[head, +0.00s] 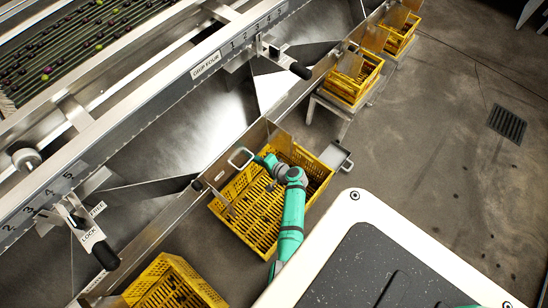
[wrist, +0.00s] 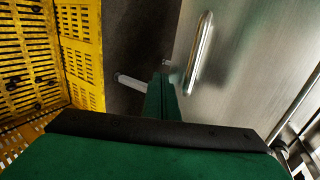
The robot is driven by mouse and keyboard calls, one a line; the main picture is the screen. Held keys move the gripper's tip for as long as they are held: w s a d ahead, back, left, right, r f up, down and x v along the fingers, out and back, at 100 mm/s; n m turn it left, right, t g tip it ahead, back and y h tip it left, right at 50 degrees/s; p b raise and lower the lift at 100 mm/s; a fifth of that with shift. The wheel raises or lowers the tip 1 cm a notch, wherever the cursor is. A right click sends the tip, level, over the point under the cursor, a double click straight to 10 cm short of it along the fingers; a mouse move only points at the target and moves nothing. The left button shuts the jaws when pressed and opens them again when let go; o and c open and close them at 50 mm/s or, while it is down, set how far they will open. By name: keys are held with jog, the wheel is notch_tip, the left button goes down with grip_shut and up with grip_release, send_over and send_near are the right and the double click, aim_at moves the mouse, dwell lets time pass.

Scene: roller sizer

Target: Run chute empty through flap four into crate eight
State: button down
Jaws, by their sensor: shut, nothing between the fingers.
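A steel flap with a bar handle (head: 240,157) closes the low end of a steel chute (head: 185,125); the label above it appears to read "DROP FOUR" (head: 206,65). I see no fruit on the visible part of that chute. A yellow crate (head: 243,233) stands below the flap, with a few small dark things inside; no number is legible on it. My gripper (head: 260,160) is just right of the handle, over the crate. In the wrist view, my gripper (wrist: 160,95) is shut and empty, and the handle (wrist: 198,52) stands right of the fingers, apart from them.
A roller bed (head: 75,45) with dark and green fruit runs along the top left. Other yellow crates (head: 352,75) stand along the line. Floor on the right is clear, with a drain (head: 507,124).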

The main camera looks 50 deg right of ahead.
jog(key=shift+w, duration=0.7)
jog(key=s, duration=1.4)
jog(key=s+a+r+t, duration=0.1)
jog(key=a+r+t, duration=0.1)
jog(key=a+r, duration=0.2)
send_near(243, 162)
jog(key=shift+f+x, duration=0.2)
jog(key=shift+x, duration=3.35)
